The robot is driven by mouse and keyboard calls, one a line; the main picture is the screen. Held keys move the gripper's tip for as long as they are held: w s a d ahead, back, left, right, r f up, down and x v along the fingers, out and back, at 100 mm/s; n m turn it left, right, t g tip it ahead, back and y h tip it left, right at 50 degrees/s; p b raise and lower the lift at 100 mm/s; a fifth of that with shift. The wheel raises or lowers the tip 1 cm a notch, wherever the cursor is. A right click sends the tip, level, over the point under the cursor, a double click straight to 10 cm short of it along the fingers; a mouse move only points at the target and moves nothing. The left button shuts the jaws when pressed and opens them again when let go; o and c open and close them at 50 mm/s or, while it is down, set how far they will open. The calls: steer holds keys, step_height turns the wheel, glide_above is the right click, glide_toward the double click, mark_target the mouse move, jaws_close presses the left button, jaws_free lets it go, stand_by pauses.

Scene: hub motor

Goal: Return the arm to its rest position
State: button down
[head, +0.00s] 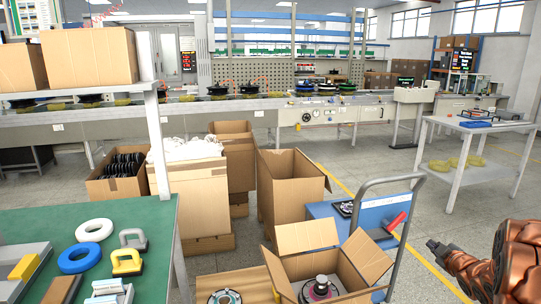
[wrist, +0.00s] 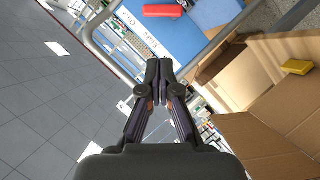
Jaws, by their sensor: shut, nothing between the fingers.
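My arm (head: 487,272) is at the lower right of the head view, copper-coloured, with its dark gripper (head: 436,247) pointing left. In the wrist view my gripper (wrist: 160,66) is shut, its two dark fingers meeting at the tips with nothing between them. In the head view the gripper is in the air to the right of the blue cart and its grey handle, apart from both. The wrist view looks down past the fingers at the cart and an open box.
A blue cart (head: 322,211) with a grey handle (head: 402,240) stands left of my gripper. An open cardboard box (head: 356,262) holds a hub part (head: 321,288). A green table (head: 140,232) is at the left. A white table (head: 470,126) stands behind; grey floor around it is clear.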

steer(key=s+a+r+m+g+y, duration=0.1)
steer(key=s+a+m+g, duration=0.35)
steer(key=s+a, duration=0.95)
steer(key=s+a+r+m+g, duration=0.1)
steer(key=s+a+g, duration=0.7)
steer(key=s, duration=0.9)
steer(key=s+a+r+m+g+y, duration=0.1)
steer(key=s+a+m+g, duration=0.3)
steer(key=s+a, duration=1.05)
steer(key=s+d+p+v, duration=0.1)
steer(key=s+p+v, duration=0.2)
steer(key=p+v, duration=1.3)
steer(key=shift+s+r+n, duration=0.2)
steer(key=shift+r+n, duration=0.15)
steer(key=shift+r, duration=0.35)
steer(key=shift+t, duration=0.25)
